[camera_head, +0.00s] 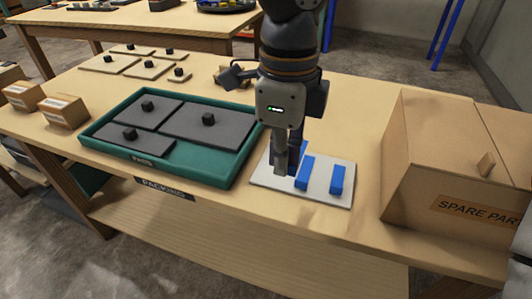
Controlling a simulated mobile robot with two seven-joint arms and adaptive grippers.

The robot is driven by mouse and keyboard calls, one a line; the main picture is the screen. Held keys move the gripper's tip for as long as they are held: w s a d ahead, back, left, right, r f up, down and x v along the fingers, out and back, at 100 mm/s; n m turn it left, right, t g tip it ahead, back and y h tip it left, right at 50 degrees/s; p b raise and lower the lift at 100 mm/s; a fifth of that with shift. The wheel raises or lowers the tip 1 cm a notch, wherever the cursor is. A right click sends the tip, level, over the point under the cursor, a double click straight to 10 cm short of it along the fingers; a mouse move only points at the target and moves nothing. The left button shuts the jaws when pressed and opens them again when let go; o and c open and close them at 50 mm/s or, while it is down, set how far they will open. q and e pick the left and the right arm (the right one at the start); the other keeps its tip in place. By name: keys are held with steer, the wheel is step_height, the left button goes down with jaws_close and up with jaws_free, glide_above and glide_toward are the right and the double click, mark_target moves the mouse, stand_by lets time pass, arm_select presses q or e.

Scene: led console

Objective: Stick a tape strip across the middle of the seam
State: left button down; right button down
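Blue tape strips (337,180) rest on a white plate (322,200) at the front of the workbench. A second strip (305,173) lies just right of my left gripper (284,172). The gripper points down over the left part of the plate, with more blue right behind its fingers. The fingers overlap in this view, so I cannot tell whether they are open or hold a strip. A cardboard box (425,150) marked as spare parts stands on the right, its top seam (492,135) visible with no blue tape on it. My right gripper is not in view.
A green tray (190,173) holds grey panels with black knobs, left of the plate. Tan plates with black knobs (150,68) lie behind it. Small cartons (63,110) stand at far left. Bare bench separates plate and box.

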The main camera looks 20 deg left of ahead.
arm_select(q)
steer(key=s+d+r, duration=0.2)
steer(key=s+r, duration=0.1)
steer(key=r, duration=0.2)
steer(key=shift+s+d+r, duration=0.3)
steer(key=shift+r, duration=0.1)
